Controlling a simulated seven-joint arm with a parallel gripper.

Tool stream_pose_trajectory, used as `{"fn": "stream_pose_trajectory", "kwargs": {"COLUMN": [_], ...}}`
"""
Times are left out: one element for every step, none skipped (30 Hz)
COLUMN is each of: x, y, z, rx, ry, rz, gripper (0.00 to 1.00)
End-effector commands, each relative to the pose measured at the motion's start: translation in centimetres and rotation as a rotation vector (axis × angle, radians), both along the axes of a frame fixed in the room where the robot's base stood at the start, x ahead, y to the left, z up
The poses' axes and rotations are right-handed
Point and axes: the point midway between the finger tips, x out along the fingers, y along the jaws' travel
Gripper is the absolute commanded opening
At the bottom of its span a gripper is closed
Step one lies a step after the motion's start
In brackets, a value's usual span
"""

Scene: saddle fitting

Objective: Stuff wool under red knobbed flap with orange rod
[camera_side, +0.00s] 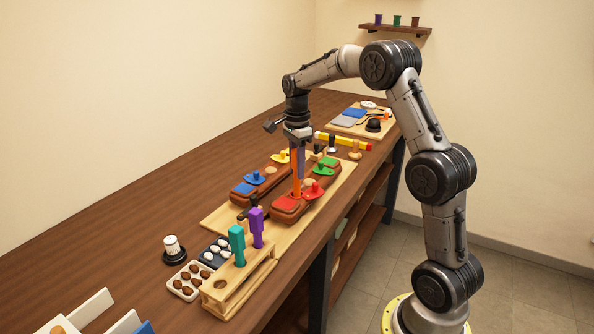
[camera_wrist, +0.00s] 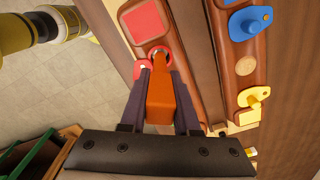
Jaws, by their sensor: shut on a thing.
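My gripper (camera_side: 299,148) is shut on the orange rod (camera_side: 296,184), which points down, nearly upright, at the near end of the right brown saddle piece (camera_side: 290,214). In the wrist view the orange rod (camera_wrist: 162,100) sits between the two dark fingers. Its far end overlaps a red-rimmed round spot (camera_wrist: 158,51) beside a red patch (camera_wrist: 145,21); I cannot tell whether it is inside. The red knobbed flap (camera_side: 315,191) lies swung to the right side of this piece. In the wrist view the red flap (camera_wrist: 143,67) is partly hidden by the left finger. I cannot make out wool there.
A blue knobbed flap (camera_side: 255,177) and a yellow one (camera_side: 281,155) are on the left saddle piece. A green knobbed flap (camera_side: 323,169) is behind the rod. A wooden holder (camera_side: 238,287) with teal and purple tools stands in front, beside small trays.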

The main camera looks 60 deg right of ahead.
Motion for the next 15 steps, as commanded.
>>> {"fn": "stream_pose_trajectory", "kwargs": {"x": [0.0,0.1,0.1,0.1,0.1,0.1,0.1,0.1,0.1,0.1,0.1,0.1,0.1,0.1,0.1], "y": [0.0,0.0,0.0,0.0,0.0,0.0,0.0,0.0,0.0,0.0,0.0,0.0,0.0,0.0,0.0], "z": [0.5,0.7,1.0,1.2,1.4,1.6,1.8,2.0,2.2,2.4,2.6,2.9,3.1,3.3,3.6], "rx": [-0.001,-0.002,-0.002,-0.002,-0.002,-0.002,-0.003,-0.003,-0.002,-0.002,-0.002,-0.002,-0.003,-0.003,-0.003], "ry": [-0.003,-0.004,-0.004,-0.004,-0.004,-0.004,-0.005,-0.005,-0.004,-0.004,-0.004,-0.004,-0.005,-0.005,-0.005], "rz": [0.0,0.0,0.0,0.0,0.0,0.0,0.0,0.0,0.0,0.0,0.0,0.0,0.0,0.0,0.0], "gripper": [0.0,0.0,0.0,0.0,0.0,0.0,0.0,0.0,0.0,0.0,0.0,0.0,0.0,0.0,0.0]}}
